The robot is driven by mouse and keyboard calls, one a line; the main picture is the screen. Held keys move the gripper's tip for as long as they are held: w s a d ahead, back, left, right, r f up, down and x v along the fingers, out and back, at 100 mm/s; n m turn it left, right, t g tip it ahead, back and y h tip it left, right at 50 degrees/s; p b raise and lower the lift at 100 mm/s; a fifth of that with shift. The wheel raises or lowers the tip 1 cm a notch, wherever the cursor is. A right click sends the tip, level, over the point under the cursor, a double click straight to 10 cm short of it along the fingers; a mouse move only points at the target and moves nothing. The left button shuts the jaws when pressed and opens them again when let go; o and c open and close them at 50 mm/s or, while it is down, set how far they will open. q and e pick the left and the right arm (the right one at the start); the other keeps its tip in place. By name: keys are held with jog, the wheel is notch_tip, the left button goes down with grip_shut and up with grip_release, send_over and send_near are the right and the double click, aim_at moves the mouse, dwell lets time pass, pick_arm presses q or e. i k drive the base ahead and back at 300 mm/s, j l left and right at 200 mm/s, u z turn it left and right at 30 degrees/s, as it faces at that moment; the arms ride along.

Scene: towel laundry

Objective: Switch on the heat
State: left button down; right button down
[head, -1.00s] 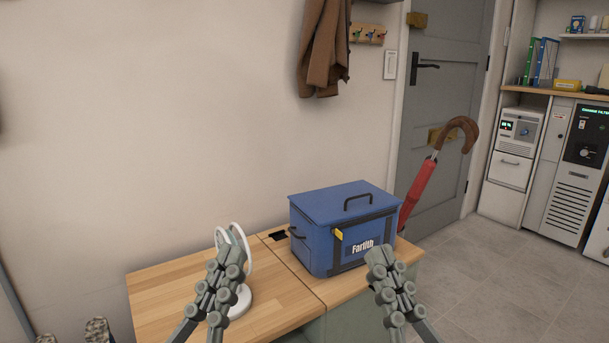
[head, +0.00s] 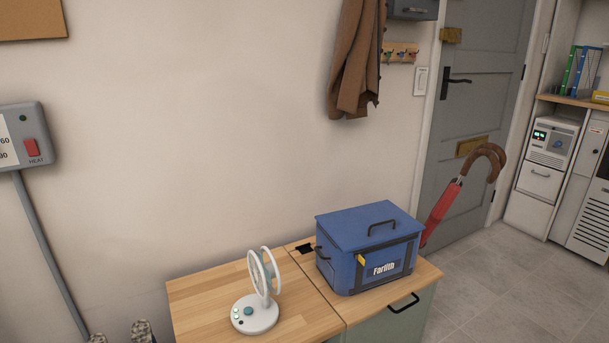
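A grey wall box (head: 33,137) is at the left edge of the head view, partly cut off. It carries a red rocker switch (head: 32,147) with the label HEAT below it. A small dark round lamp sits above the switch, and part of a white panel with numbers shows beside it. I cannot tell the switch's position for sure. Neither of my grippers is in view.
A wooden-topped cabinet (head: 205,299) stands against the wall, bearing a white fan (head: 257,312) and a blue box (head: 345,254). A red umbrella (head: 441,213) leans near the grey door (head: 480,107). Shoes (head: 141,332) lie at bottom left. Open floor (head: 500,290) is at right.

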aim_at(30, 145)
jog(key=u, duration=1.6)
